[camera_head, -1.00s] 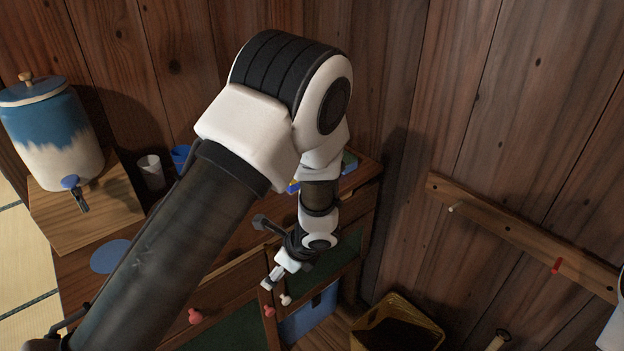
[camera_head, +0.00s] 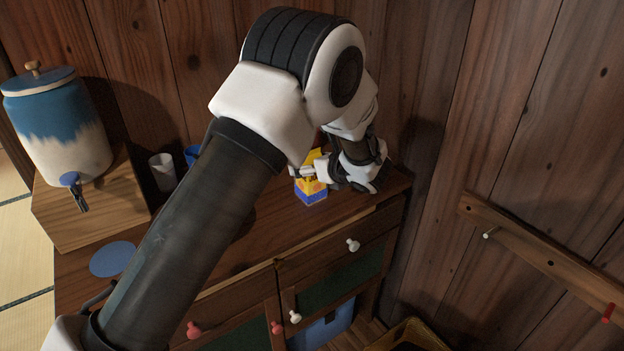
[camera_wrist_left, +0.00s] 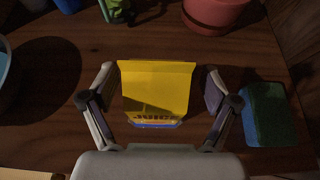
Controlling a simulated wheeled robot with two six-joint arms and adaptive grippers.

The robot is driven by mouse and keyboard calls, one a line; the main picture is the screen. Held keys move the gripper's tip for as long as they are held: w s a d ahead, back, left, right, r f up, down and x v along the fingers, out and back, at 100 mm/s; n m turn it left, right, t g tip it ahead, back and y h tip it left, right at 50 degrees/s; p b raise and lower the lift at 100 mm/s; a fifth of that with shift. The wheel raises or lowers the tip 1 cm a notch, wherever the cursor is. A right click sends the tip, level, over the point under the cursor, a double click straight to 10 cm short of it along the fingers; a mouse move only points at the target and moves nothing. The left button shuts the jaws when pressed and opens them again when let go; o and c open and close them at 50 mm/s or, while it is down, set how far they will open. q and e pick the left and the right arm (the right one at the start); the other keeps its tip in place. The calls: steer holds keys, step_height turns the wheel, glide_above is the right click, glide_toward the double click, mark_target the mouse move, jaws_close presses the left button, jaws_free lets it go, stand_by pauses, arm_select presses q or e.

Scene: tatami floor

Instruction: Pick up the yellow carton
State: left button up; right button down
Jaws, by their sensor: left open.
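The yellow carton (camera_head: 311,187) with a blue lower part stands on the wooden cabinet top, partly hidden by my left arm in the head view. In the left wrist view the yellow carton (camera_wrist_left: 157,88) lies between the two spread fingers. My left gripper (camera_head: 308,172) is open at the carton, and it also shows in the left wrist view (camera_wrist_left: 158,90). A gap shows between each finger and the carton's sides. My right gripper is not in view.
A green and blue sponge-like block (camera_wrist_left: 267,114) lies close to the right finger. A reddish pot (camera_wrist_left: 212,12) stands behind the carton. A water dispenser (camera_head: 55,125), a white cup (camera_head: 162,171) and a blue disc (camera_head: 112,259) are at the left. A wooden wall closes the back.

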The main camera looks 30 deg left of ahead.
arm_select(q)
steer(key=shift+s+r, duration=0.25)
steer(key=shift+r, duration=0.05)
steer(key=shift+c, duration=0.3)
steer(key=shift+f, duration=0.1)
steer(key=c, duration=1.4)
steer(key=shift+c, duration=0.2)
